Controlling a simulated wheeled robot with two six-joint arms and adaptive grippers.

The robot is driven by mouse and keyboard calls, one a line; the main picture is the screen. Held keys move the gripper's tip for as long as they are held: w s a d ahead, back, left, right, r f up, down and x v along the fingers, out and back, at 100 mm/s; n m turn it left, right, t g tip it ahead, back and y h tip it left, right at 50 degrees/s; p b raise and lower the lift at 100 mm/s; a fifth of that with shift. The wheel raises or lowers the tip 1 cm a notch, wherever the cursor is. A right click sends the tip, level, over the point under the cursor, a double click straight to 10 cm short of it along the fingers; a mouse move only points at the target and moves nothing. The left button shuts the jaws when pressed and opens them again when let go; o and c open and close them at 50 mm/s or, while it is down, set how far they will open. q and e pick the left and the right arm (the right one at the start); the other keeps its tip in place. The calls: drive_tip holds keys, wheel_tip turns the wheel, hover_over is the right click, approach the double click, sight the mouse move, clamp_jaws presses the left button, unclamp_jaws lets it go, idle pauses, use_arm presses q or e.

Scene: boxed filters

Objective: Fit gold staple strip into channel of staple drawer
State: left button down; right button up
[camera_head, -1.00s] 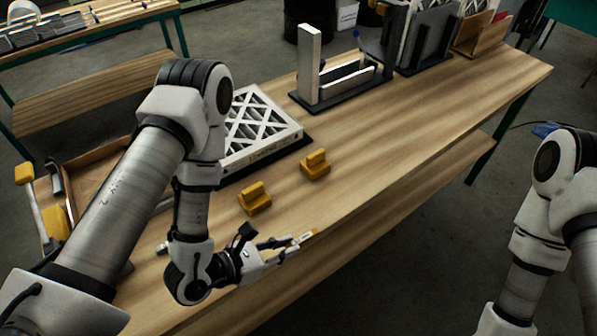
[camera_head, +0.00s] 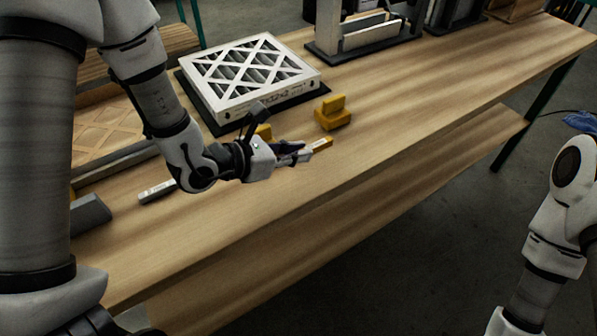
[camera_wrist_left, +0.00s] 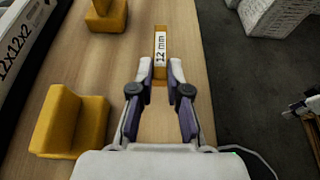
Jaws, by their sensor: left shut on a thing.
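My left gripper (camera_head: 303,152) is shut on the near end of the gold staple strip (camera_head: 321,144), above the table's front part. In the left wrist view the strip (camera_wrist_left: 160,75) points straight away from the fingertips (camera_wrist_left: 160,84) and bears a white "12 mm" label. A slim grey bar with a pale label (camera_head: 157,191), perhaps the staple drawer, lies on the table left of the gripper; its channel cannot be made out. A dark grey block (camera_head: 90,213) sits further left, partly hidden by my arm. My right gripper's fingers cannot be made out clearly.
Two yellow L-shaped blocks (camera_head: 333,113) (camera_wrist_left: 72,125) stand close to the left gripper. A white-framed filter (camera_head: 250,75) lies on a dark mat behind them. Racks stand at the back. The wooden table (camera_head: 430,95) is clear to the right; its front edge is near.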

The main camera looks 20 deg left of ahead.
use_arm(q)
drive_tip(key=b, duration=0.1)
drive_tip(key=f+b, duration=0.1)
drive_tip(key=b, duration=0.1)
drive_tip(key=shift+w+a, duration=0.1)
drive_tip(key=shift+w, duration=0.15)
drive_tip(key=shift+w+a+r+p, duration=0.1)
drive_tip(key=shift+w+r+p, duration=0.2)
drive_tip(key=shift+w+p, duration=0.2)
drive_tip(key=shift+w+a+r+p, duration=0.1)
drive_tip(key=shift+w+r+p, duration=0.15)
drive_tip(key=shift+w+p, duration=0.25)
drive_tip(key=f, duration=0.1)
drive_tip(key=f+b, duration=0.2)
drive_tip(key=f, duration=0.1)
drive_tip(key=shift+w, duration=0.35)
use_arm(e)
wheel_tip(320, 180, down, 5)
drive_tip(key=shift+r, duration=0.1)
use_arm(q)
drive_tip(key=shift+f+b, duration=0.2)
drive_tip(key=shift+b, duration=0.2)
drive_tip(key=c, duration=1.1)
unclamp_jaws()
drive_tip(key=shift+c, duration=0.2)
use_arm(e)
drive_tip(key=shift+f, duration=0.25)
use_arm(q)
drive_tip(key=shift+r, duration=0.1)
